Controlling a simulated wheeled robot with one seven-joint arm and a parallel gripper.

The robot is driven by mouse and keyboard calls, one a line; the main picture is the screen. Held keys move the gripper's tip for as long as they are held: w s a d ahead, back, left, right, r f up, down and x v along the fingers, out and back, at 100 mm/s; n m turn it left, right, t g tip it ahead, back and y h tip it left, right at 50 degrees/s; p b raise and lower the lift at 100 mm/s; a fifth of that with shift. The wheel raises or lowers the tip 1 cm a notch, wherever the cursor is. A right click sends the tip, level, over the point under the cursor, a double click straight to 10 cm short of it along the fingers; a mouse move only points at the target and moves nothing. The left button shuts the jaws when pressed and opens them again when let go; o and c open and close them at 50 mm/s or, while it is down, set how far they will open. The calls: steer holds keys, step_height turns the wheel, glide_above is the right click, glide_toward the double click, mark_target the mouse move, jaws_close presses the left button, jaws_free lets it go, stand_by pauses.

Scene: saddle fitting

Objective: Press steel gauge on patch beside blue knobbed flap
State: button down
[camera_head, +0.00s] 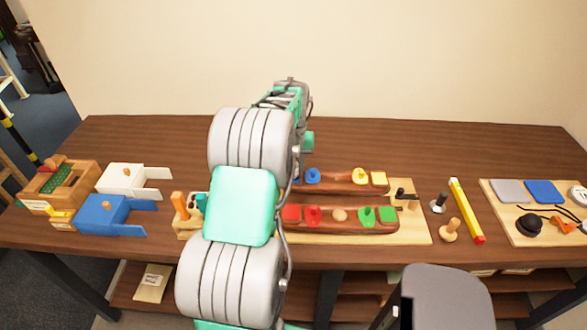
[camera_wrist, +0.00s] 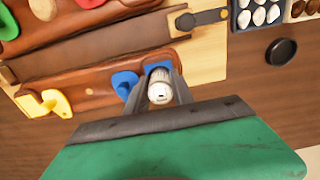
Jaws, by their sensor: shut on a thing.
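In the wrist view my gripper (camera_wrist: 160,92) is shut on the steel gauge (camera_wrist: 160,91), a short cylinder with a pale top. The gauge is in front of the blue patch (camera_wrist: 158,66) at one end of a brown leather strip (camera_wrist: 95,84). I cannot tell whether it touches the patch. The blue knobbed flap (camera_wrist: 123,84) is just left of the gauge, apart from it. In the head view the blue flap (camera_head: 313,176) shows right of my arm, which hides my gripper, the gauge and the blue patch.
The same strip has a yellow flap (camera_wrist: 47,102) at its other end. A second strip (camera_head: 340,220) with red, tan and green parts lies beside it. A wooden peg (camera_head: 449,230) and yellow bar (camera_head: 467,210) are at right. A blue box (camera_head: 103,215) stands at left.

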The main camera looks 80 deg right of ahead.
steer(key=shift+f, duration=0.1)
steer(key=c, duration=1)
jaws_free()
